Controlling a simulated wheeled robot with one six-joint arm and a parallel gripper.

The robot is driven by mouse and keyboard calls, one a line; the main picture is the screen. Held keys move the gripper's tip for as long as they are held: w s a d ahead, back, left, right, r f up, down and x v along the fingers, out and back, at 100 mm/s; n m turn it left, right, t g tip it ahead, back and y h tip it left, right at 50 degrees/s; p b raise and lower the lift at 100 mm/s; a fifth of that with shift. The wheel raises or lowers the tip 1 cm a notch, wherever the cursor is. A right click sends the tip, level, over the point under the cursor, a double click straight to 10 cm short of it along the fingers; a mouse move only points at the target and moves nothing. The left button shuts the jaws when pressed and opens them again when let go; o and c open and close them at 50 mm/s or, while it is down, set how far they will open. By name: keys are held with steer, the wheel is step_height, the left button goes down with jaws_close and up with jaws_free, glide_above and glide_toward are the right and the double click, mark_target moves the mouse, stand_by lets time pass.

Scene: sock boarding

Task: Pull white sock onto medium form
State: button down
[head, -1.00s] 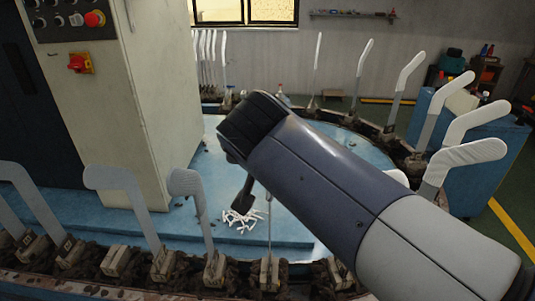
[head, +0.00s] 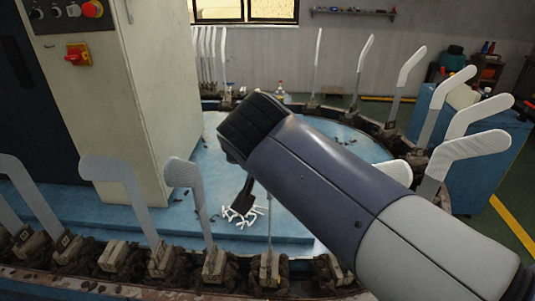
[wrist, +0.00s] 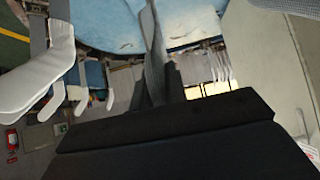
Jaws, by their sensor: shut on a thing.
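In the wrist view, which is upside down, my gripper (wrist: 157,88) is shut on a thin strip, grey in shadow, that looks like the white sock (wrist: 153,45). The strip runs away from the fingers toward the blue platform; I cannot tell where sock ends and form begins. I cannot tell which form is the medium one.
Grey forms (head: 187,182) stand along the front left of the oval track. White-topped forms (head: 482,146) stand on the right; one large white form (wrist: 40,75) is close in the wrist view. A tall cabinet (head: 120,110) stands on the blue platform (head: 285,215), beside scattered white strips (head: 240,214).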

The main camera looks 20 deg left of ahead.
steer(key=shift+f+b, duration=2)
steer(key=shift+f, duration=0.25)
steer(key=c, duration=1.3)
jaws_free()
steer(key=shift+c, duration=0.2)
steer(key=shift+s+r, duration=0.1)
steer(key=v, duration=1)
steer(key=shift+s+r, duration=0.2)
